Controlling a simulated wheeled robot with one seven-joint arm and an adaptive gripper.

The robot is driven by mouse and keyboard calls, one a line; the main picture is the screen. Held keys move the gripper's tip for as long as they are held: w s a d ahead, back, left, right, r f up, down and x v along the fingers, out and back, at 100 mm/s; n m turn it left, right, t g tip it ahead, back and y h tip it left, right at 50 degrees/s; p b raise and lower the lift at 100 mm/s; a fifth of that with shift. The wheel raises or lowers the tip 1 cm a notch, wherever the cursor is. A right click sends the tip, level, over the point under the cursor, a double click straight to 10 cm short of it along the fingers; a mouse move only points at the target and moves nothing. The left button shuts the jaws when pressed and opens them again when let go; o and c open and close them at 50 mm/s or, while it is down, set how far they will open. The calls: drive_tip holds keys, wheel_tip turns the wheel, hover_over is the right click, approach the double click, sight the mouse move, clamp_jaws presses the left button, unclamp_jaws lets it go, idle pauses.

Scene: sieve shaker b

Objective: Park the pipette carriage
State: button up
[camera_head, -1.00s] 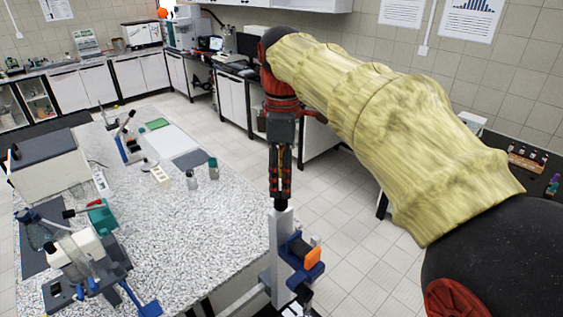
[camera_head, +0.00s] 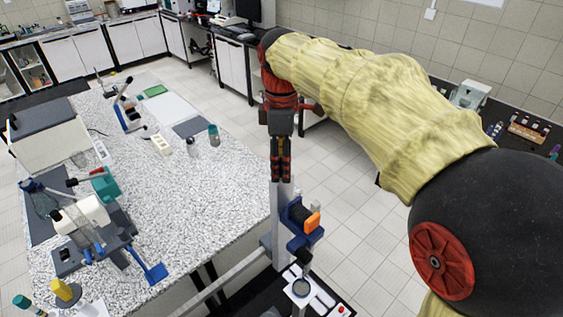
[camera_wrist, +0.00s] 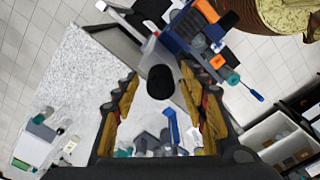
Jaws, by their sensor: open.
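The pipette carriage (camera_head: 300,216) is a blue block with an orange part, on the right side of an upright grey column (camera_head: 281,232). It also shows in the wrist view (camera_wrist: 190,32), above the middle. My gripper (camera_head: 281,178) points down at the column's top in the head view. In the wrist view its yellow-padded fingers (camera_wrist: 161,84) stand apart. A black rounded knob (camera_wrist: 161,80) sits between them with gaps on both sides. In the head view the fingers hide the knob.
A speckled bench (camera_head: 190,205) lies left of the column, with a blue-handled device (camera_head: 100,240) and small bottles. A dark base with a round dish (camera_head: 300,287) sits below the carriage. A dark counter (camera_head: 470,120) runs along the right. Tiled floor (camera_head: 350,195) is open between.

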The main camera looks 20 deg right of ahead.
drive_tip(key=shift+c, duration=0.7)
clamp_jaws()
